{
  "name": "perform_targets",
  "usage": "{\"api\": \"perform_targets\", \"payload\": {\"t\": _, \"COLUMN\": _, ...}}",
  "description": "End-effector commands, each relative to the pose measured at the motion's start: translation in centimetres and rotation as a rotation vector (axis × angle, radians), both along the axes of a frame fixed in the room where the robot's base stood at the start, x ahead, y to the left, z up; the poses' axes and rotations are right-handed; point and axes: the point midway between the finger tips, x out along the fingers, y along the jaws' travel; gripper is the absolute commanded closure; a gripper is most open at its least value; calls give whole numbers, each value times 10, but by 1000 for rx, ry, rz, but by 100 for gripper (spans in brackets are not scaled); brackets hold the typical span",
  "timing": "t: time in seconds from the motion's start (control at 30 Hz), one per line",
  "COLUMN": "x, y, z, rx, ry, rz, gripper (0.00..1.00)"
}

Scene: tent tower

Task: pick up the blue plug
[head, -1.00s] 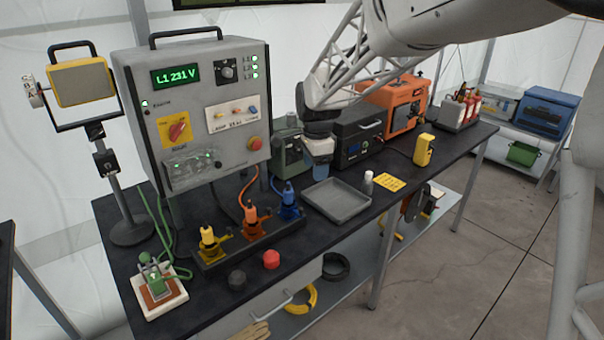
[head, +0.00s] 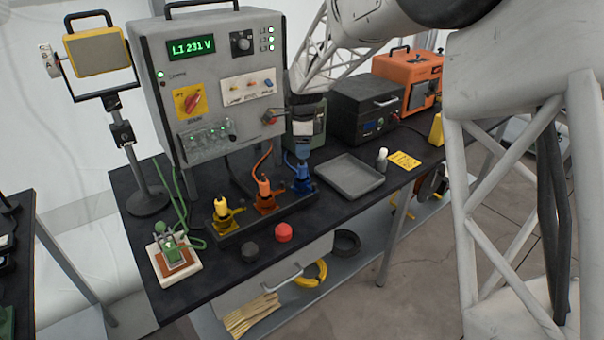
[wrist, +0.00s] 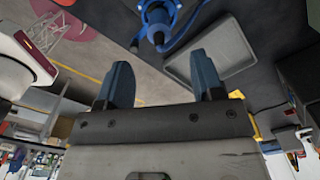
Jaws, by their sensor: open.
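The blue plug (head: 302,178) stands at the right end of a dark rack (head: 262,217), beside the orange plug (head: 264,193) and the yellow plug (head: 222,207). In the wrist view the blue plug (wrist: 158,20) shows at the top, with a blue cable, beyond the fingertips. My gripper (head: 302,150) is just above the blue plug in the head view, pointing down. Its two blue-grey fingers are apart and empty in the wrist view (wrist: 163,75). I cannot tell the exact gap between fingertips and plug.
A grey tray (head: 349,187) lies right of the rack, with a small white bottle (head: 381,160) beside it. The control box (head: 215,85) stands close behind the plugs. A red cap (head: 283,232) and a black cap (head: 250,251) lie in front.

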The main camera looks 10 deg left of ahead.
Motion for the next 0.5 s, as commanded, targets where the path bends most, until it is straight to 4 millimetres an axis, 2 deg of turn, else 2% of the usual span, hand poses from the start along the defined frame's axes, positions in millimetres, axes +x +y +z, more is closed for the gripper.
{"api": "perform_targets", "payload": {"t": 0.23, "x": 0, "y": 0, "z": -19, "rx": 0, "ry": 1, "rz": 0, "gripper": 39}}
{"api": "perform_targets", "payload": {"t": 0.5, "x": 0, "y": 0, "z": -23, "rx": 0, "ry": 0, "rz": 1, "gripper": 39}}
